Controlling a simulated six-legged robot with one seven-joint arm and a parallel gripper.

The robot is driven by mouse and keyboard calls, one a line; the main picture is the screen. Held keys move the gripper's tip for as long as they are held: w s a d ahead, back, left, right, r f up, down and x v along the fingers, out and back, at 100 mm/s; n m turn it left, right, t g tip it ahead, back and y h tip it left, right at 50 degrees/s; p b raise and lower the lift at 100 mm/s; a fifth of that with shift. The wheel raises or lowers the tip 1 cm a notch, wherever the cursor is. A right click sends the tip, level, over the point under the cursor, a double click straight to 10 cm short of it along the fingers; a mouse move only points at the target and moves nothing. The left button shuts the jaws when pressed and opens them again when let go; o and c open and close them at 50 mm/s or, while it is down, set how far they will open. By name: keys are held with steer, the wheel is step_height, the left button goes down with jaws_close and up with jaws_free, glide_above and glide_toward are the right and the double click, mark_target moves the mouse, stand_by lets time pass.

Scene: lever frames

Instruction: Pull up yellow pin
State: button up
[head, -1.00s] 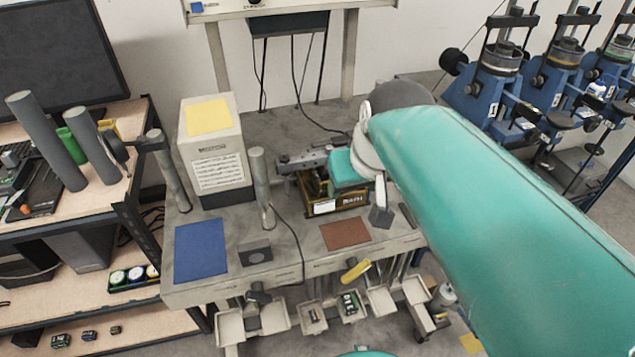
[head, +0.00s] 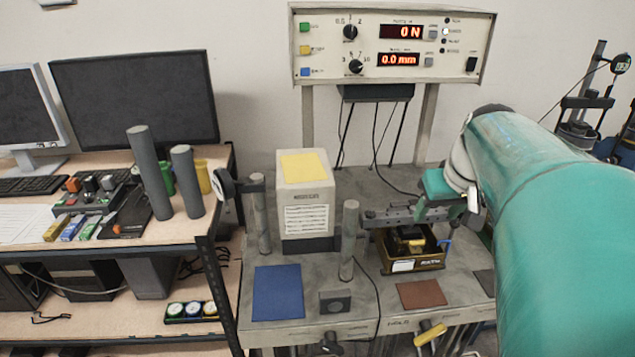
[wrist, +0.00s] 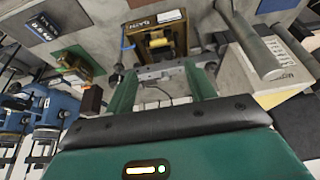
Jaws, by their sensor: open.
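A yellow piece (head: 410,240) sits inside a dark open box on the bench in the head view. It also shows in the wrist view (wrist: 159,44). A yellow handle (head: 430,333) sticks out at the bench's front edge. I cannot tell which of these is the pin. My gripper (wrist: 160,75) is open; its two green fingers stand apart and point toward the box, with nothing seen held. In the head view my gripper (head: 440,190) is above and behind the box, apart from the yellow piece. Its fingertips are hard to make out there.
The open box (head: 428,262) stands on the grey bench behind a brown pad (head: 421,294). A grey bar (head: 390,217) lies beside my gripper. A grey post (head: 348,240) and a white box (head: 305,210) stand left. A display panel (head: 395,42) reads 0 N.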

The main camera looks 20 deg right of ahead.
mark_target(418, 242)
steer(key=x, duration=1.2)
steer(key=shift+w+d+f, duration=0.1)
steer(key=shift+d+f, duration=0.2)
steer(key=shift+w+f, duration=0.1)
steer(key=shift+f, duration=0.1)
